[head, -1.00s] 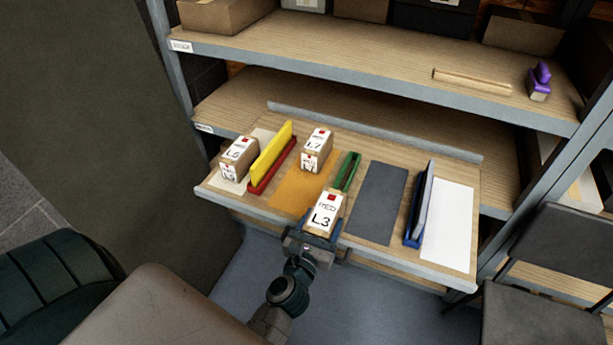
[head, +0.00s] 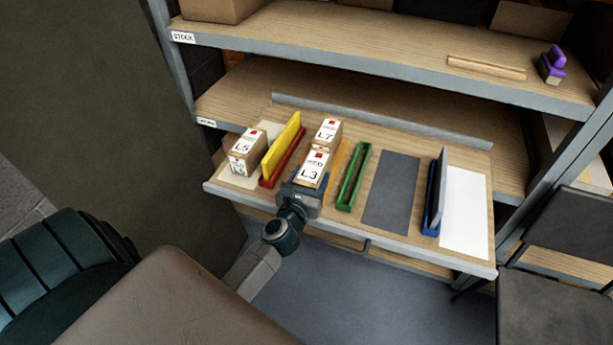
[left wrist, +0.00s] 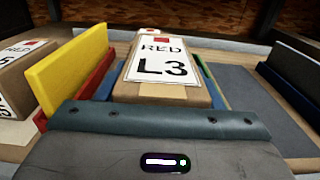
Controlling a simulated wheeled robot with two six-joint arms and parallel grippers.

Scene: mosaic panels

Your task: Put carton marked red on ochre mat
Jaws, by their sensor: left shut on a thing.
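The carton marked RED and L3 (head: 313,170) is held in my left gripper (head: 303,190). It has a white label with a red square, and it also fills the middle of the left wrist view (left wrist: 160,75). My left gripper is shut on its near end. The carton is over or on the ochre mat (head: 339,163); I cannot tell whether it touches. Most of the mat is hidden, with an orange strip showing at right. A carton marked L7 (head: 328,132) stands just behind L3. My right gripper is not in view.
Left of the mat is a red holder with a yellow panel (head: 282,145); right is a green holder (head: 352,178). Another carton (head: 247,150) stands at far left. A grey mat (head: 392,190) and a white mat (head: 465,215) are bare, with a blue holder (head: 432,200) between them.

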